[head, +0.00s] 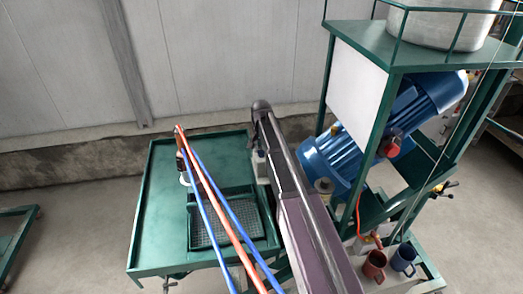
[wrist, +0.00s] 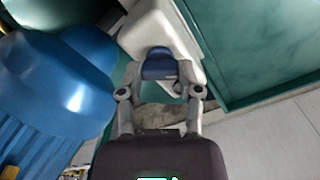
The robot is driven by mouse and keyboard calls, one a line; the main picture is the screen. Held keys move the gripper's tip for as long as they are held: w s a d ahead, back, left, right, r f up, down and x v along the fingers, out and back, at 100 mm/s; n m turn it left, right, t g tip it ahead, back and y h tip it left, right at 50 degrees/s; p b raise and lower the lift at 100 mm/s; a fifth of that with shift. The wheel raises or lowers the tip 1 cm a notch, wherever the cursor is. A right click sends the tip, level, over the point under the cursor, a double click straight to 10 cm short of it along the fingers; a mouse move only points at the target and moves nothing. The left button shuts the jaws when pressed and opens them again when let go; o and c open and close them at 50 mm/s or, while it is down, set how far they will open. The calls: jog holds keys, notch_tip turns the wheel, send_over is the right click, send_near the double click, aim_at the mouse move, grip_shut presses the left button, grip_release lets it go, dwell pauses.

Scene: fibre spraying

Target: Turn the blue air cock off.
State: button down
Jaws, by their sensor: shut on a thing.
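The blue air cock (wrist: 158,66) shows in the wrist view as a small dark blue handle in front of a pale grey-white housing (wrist: 152,32). My gripper (wrist: 160,80) has its two fingers on either side of the blue handle and is shut on it. The fingertips partly cover the handle's sides, and its exact turn angle is hard to tell. In the head view my arm hides the cock and the gripper. Only a bit of a pale housing shows beside the arm, at the green table's right edge.
A large blue motor (wrist: 58,85) stands close on the left in the wrist view; it also shows in the head view (head: 335,160). A green table (head: 165,215) with a grid tray lies to the left, crossed by red and blue hoses (head: 215,200). Two mugs (head: 374,265) stand lower right.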

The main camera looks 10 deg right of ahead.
jog(key=n, duration=0.6)
jog(key=shift+s, duration=0.15)
jog(key=shift+n, duration=0.3)
jog(key=shift+c, duration=1.4)
grip_release()
jog(key=shift+m, duration=0.4)
